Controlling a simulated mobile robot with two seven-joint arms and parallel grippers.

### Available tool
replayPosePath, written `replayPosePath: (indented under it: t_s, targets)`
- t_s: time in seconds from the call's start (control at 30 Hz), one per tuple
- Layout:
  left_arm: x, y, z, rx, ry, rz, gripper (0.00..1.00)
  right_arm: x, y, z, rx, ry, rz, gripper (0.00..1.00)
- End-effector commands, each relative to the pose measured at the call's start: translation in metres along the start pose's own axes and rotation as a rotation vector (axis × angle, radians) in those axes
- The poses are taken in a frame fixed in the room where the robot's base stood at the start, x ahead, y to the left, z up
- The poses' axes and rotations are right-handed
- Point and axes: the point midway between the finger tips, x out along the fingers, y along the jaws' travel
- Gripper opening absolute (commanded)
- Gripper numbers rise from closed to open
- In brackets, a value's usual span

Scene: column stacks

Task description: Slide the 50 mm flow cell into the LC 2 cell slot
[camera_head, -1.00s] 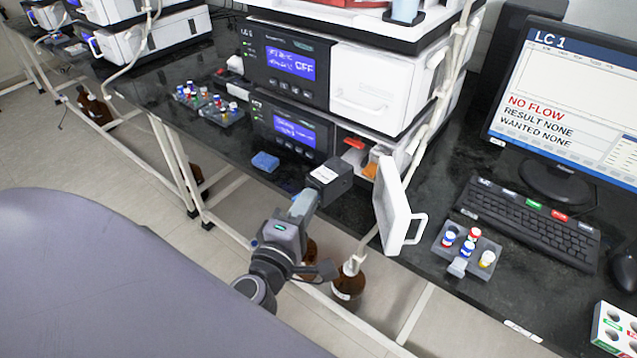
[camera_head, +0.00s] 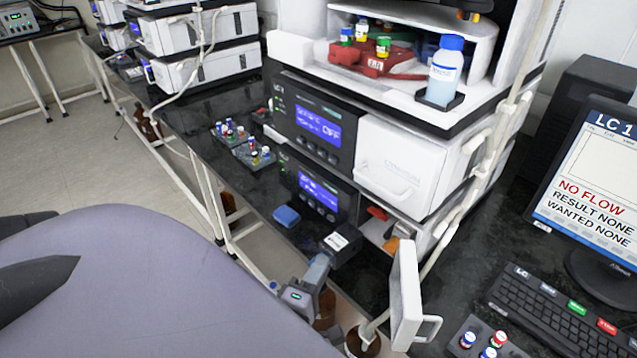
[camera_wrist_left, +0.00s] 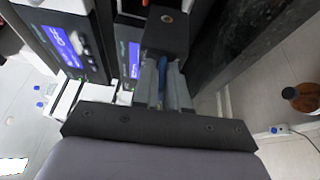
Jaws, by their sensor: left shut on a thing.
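A dark block with a white label (camera_head: 341,241), likely the flow cell, is held at the end of my left gripper (camera_head: 318,268). Its size marking is not readable. In the left wrist view the dark block (camera_wrist_left: 168,32) sits at the fingertips, with a blue part between the fingers. It is in front of the open lower bay of the LC 1 stack (camera_head: 385,222), apart from it. The bay's white door (camera_head: 405,295) stands open. No LC 2 label or cell slot is readable. My right gripper is not in view.
Further white instrument stacks (camera_head: 200,65) stand along the bench at the back left. A blue pad (camera_head: 286,216) and vial racks (camera_head: 250,155) lie on the dark bench left of the gripper. A monitor (camera_head: 590,190) reading LC 1 and a keyboard (camera_head: 555,315) are at the right.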

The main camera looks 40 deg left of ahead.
Motion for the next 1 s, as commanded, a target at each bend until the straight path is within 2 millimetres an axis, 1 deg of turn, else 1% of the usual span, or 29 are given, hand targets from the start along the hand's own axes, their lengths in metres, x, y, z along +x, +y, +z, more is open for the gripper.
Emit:
replayPosePath:
  t_s: [0.1,1.0]
  targets:
    - [0.009,0.001,0.004,-0.003,0.001,0.005,0.00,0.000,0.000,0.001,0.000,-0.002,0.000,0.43]
    - [0.067,-0.002,0.028,-0.002,0.001,0.004,0.00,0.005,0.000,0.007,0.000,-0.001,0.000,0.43]
